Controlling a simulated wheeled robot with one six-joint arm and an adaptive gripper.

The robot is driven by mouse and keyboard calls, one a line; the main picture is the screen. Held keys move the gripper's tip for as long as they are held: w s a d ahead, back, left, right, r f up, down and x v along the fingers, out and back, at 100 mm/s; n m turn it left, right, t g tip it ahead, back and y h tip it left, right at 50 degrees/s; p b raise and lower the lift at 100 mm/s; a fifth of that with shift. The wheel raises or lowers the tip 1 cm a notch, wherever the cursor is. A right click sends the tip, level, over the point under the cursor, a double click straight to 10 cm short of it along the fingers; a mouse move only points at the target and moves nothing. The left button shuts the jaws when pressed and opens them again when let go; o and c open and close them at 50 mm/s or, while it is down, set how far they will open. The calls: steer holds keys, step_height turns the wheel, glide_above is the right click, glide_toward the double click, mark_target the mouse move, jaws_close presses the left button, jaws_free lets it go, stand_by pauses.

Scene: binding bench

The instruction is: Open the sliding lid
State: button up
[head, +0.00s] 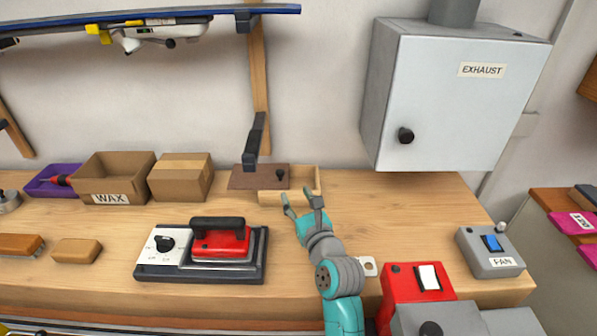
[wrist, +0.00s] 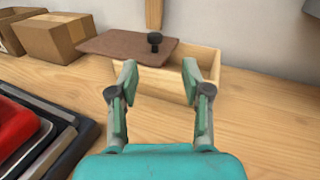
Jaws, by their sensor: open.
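The sliding lid (head: 259,177) is a flat brown panel with a black knob (head: 280,175) near its right end. It lies on a light wooden box (head: 300,196) at the back of the bench and sticks out past the box's left side. The right part of the box is uncovered. In the wrist view the lid (wrist: 120,45), its knob (wrist: 154,41) and the box (wrist: 207,66) are beyond the fingers. My gripper (head: 303,203) is open and empty, in front of the box. In the wrist view my gripper (wrist: 160,80) has its fingers wide apart, with the knob between them, farther off.
A cardboard box (head: 181,177) and a WAX box (head: 115,180) stand left of the lid. A red iron (head: 221,241) rests on its base at front left. A grey EXHAUST cabinet (head: 450,100) hangs at back right.

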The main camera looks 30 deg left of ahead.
mark_target(282, 174)
steer(key=shift+a+r+g, duration=0.15)
steer(key=shift+a+g, duration=0.15)
steer(key=shift+a, duration=0.3)
steer(key=x, duration=1)
steer(key=shift+w+a, duration=0.1)
steer(key=shift+w, duration=0.15)
jaws_close()
